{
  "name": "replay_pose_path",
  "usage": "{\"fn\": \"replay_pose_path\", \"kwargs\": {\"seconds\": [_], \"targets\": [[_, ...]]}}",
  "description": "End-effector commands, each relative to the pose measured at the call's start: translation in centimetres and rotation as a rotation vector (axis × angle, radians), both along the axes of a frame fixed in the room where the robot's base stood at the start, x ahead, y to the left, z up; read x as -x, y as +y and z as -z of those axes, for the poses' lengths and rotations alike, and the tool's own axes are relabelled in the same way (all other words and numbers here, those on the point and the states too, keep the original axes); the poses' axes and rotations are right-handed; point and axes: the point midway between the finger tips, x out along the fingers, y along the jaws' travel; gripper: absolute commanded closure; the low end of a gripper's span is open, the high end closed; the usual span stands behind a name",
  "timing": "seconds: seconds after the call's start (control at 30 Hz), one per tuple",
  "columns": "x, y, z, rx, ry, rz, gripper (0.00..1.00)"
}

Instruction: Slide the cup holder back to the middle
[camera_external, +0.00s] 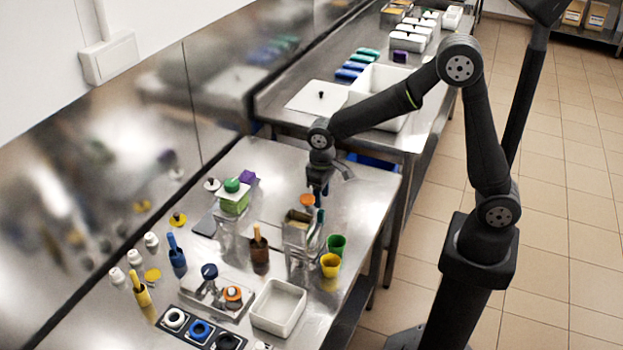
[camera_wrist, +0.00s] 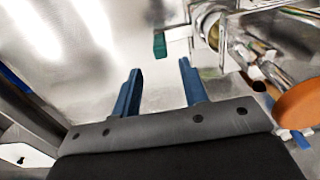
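A metal stand (camera_external: 299,232), which seems to be the cup holder, is on the steel table in the external view. A green cup (camera_external: 336,244) and a yellow cup (camera_external: 330,265) sit at its right side. My gripper (camera_external: 319,192) points down just behind the stand, near an orange round piece (camera_external: 307,200). In the wrist view my gripper (camera_wrist: 158,82) has its two blue fingers apart with nothing between them. Metal parts (camera_wrist: 262,55) and the orange round piece (camera_wrist: 299,104) show at the right there, apart from the fingers. I cannot tell the holder's exact edges.
Coloured rings (camera_external: 200,330) are in front. Bare steel (camera_external: 365,190) lies to the right of my gripper.

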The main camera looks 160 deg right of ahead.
Motion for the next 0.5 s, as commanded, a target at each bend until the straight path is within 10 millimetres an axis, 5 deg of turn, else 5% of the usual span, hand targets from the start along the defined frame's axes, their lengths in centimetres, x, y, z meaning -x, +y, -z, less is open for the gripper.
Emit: {"fn": "replay_pose_path", "kwargs": {"seconds": [0.23,0.5], "targets": [[0.0,0.1,5.3,-0.004,0.001,0.001,0.60],[0.0,0.0,8.4,-0.001,0.001,0.001,0.60]]}}
